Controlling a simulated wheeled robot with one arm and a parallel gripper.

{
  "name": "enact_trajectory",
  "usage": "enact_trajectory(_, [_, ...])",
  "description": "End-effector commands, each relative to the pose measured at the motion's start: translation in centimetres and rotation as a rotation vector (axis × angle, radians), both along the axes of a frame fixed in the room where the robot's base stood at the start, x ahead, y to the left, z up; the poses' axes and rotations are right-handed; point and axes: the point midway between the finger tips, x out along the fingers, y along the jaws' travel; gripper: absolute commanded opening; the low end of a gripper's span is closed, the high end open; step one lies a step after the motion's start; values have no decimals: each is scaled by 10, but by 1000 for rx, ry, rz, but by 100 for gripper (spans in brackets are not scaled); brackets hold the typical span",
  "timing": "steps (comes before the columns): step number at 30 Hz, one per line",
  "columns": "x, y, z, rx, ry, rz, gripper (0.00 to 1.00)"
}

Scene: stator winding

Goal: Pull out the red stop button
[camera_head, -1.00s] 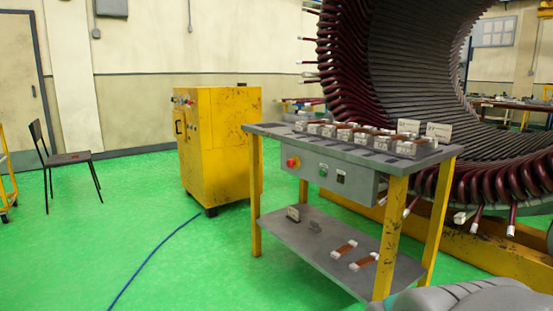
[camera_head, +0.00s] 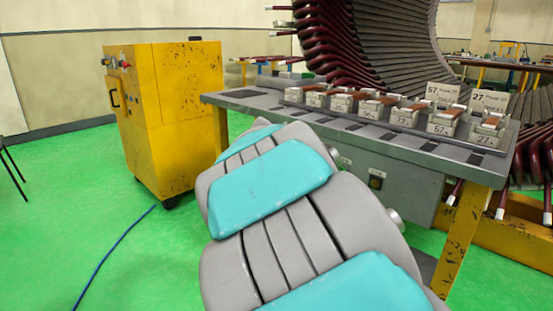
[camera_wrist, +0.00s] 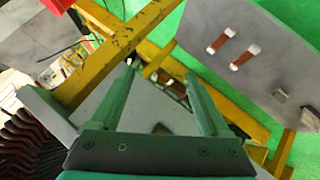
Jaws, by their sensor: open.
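The red stop button is hidden behind my arm in the head view. The grey control box (camera_head: 400,190) under the table top shows only its right part there. In the wrist view a red shape (camera_wrist: 57,5) is cut off by the top edge at the left; I cannot tell for sure that it is the stop button. My gripper (camera_wrist: 160,72) is open and empty, its two green fingers apart. The red shape lies beyond and to the left of its fingertips. My gripper does not show in the head view.
The work table (camera_head: 240,98) carries a row of numbered white holders (camera_head: 445,120). Its yellow legs (camera_wrist: 110,50) and the lower shelf (camera_wrist: 205,20) with two brown pieces are close in the wrist view. A yellow cabinet (camera_head: 170,120) stands left; a blue hose (camera_head: 112,255) crosses the green floor.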

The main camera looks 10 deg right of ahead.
Motion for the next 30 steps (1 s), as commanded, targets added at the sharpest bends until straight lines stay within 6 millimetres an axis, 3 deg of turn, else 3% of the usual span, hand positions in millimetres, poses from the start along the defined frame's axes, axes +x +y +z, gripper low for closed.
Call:
enact_trajectory(1, [30, 7, 8, -78, -58, 5, 80])
enact_trajectory(6, [121, 52, 39, -294, -313, 62, 80])
enact_trajectory(9, [167, 96, 47, -372, -461, 129, 80])
enact_trajectory(12, [199, 138, 49, -407, -581, 195, 80])
enact_trajectory(16, [223, 179, 47, -419, -687, 260, 80])
enact_trajectory(20, [234, 198, 47, -420, -739, 292, 80])
enact_trajectory(23, [239, 196, 47, -420, -751, 295, 80])
enact_trajectory(30, [259, 166, 47, -420, -747, 292, 80])
